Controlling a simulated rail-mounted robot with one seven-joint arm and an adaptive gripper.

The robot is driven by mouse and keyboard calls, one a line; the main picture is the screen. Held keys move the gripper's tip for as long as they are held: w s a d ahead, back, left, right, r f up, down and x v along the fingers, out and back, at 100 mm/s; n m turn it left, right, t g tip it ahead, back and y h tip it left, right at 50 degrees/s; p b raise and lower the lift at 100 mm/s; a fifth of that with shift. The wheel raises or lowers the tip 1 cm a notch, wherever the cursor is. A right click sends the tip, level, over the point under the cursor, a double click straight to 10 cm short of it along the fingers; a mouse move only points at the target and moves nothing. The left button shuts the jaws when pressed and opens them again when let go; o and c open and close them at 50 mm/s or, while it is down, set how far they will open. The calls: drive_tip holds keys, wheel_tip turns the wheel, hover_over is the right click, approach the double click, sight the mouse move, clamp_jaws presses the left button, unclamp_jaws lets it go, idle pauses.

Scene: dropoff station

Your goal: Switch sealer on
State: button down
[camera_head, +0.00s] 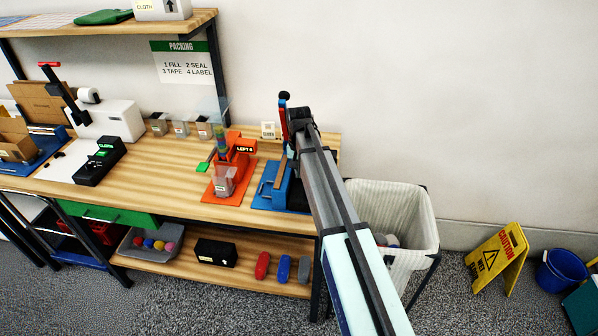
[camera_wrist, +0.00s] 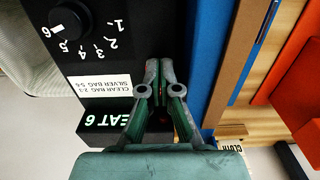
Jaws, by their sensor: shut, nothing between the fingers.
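The sealer shows in the camera_head view as a blue unit (camera_head: 268,188) with an upright arm, on the right end of the bench, partly hidden behind my arm. In the camera_wrist view its black control box (camera_wrist: 90,30) has a dial (camera_wrist: 70,22) numbered 1 to 6, a white label (camera_wrist: 98,86) for clear and silver bags, and a lit display (camera_wrist: 108,121) whose visible text ends in "EAT 6". My gripper (camera_wrist: 160,68) is shut and empty, its fingertips over the box's edge beside the blue part. No switch can be made out; the fingers hide that area.
An orange fixture (camera_head: 236,190) with a clear cup stands just left of the sealer. A striped bin (camera_head: 410,235) stands right of the bench. A yellow caution sign (camera_head: 497,255) and blue bucket (camera_head: 560,272) are on the floor.

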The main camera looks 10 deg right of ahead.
drive_tip(key=shift+s+f+b, duration=0.25)
drive_tip(key=shift+f+b, duration=0.15)
drive_tip(key=shift+f, duration=0.1)
drive_tip(key=shift+w+r+p, duration=0.15)
drive_tip(key=shift+r+p, duration=0.15)
drive_tip(key=shift+r+p, duration=0.45)
drive_tip(key=shift+r, duration=0.35)
drive_tip(key=r, duration=0.1)
drive_tip(key=r+p, duration=0.2)
drive_tip(key=r, duration=0.1)
drive_tip(key=shift+s+a, duration=0.1)
drive_tip(key=shift+s, duration=0.15)
wheel_tip(320, 180, up, 10)
drive_tip(key=s+b, duration=0.1)
drive_tip(key=b, duration=0.2)
drive_tip(key=shift+s+a, duration=0.3)
drive_tip(key=shift+s, duration=0.1)
drive_tip(key=shift+f, duration=0.15)
